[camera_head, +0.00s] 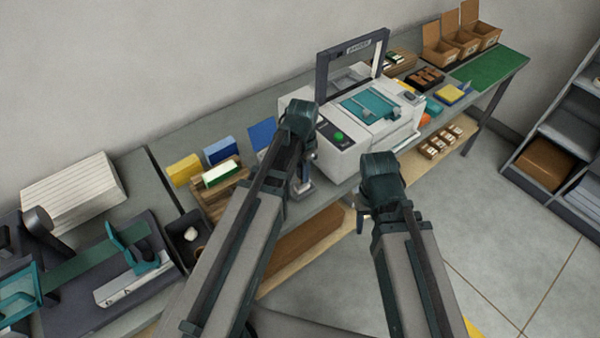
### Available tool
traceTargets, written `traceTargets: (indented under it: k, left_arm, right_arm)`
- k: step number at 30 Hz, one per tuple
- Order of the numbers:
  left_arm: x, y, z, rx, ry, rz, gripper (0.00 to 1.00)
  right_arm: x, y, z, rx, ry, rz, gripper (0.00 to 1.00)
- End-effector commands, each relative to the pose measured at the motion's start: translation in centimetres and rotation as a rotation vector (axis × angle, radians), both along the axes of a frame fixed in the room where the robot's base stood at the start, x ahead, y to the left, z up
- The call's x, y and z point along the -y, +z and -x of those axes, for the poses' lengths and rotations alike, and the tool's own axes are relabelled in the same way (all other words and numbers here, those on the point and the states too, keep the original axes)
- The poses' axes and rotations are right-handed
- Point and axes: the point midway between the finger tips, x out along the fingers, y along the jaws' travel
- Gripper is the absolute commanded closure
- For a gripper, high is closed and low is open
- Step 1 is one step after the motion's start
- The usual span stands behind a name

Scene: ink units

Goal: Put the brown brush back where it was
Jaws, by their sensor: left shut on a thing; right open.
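My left gripper (304,188) hangs beside the front left corner of the white printer-like machine (340,158). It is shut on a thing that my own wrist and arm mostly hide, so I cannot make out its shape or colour. I cannot pick out the brown brush clearly anywhere in view. A wooden rack (212,203) stands on the bench left of my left arm, with a pale, green-edged block (222,174) on it. My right gripper (362,212) is open and empty, in front of the bench and lower right of the machine.
The machine's dark frame lid (350,58) stands raised. Yellow (185,170) and blue (221,150) blocks stand behind the rack. Cardboard boxes (466,40) and a green mat (490,70) are at the far right. A lower shelf (440,160) holds small items.

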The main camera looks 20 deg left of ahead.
Motion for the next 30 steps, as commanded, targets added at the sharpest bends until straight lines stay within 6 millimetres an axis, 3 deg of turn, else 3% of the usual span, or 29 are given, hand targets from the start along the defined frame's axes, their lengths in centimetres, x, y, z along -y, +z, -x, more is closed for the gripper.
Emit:
traceTargets:
  k: [5, 9, 12, 26, 27, 30]
  left_arm:
    - [-0.6, -0.3, -2.2, 0.000, -0.001, 0.000, 1.00]
    - [-1.1, -3.1, -1.8, 0.000, -0.003, 0.000, 1.00]
    - [-1.3, -3.9, -1.8, 0.000, -0.004, 0.000, 1.00]
    - [-1.4, -4.3, -1.8, 0.000, -0.005, 0.000, 1.00]
    - [-1.4, -4.1, -1.8, 0.000, -0.005, 0.000, 0.67]
    - [-1.4, -4.0, -1.8, 0.000, -0.005, 0.000, 0.49]
  right_arm:
    - [0.0, -0.3, 0.0, 0.000, 0.000, 0.000, 0.50]
    - [0.0, -3.1, 0.0, 0.000, 0.000, 0.000, 0.50]
    - [0.0, -3.9, 0.0, 0.000, 0.000, 0.000, 0.50]
    - [0.0, -4.3, 0.0, 0.000, 0.000, 0.000, 0.50]
    - [0.0, -4.1, 0.0, 0.000, 0.000, 0.000, 0.50]
    - [0.0, -4.0, 0.0, 0.000, 0.000, 0.000, 0.50]
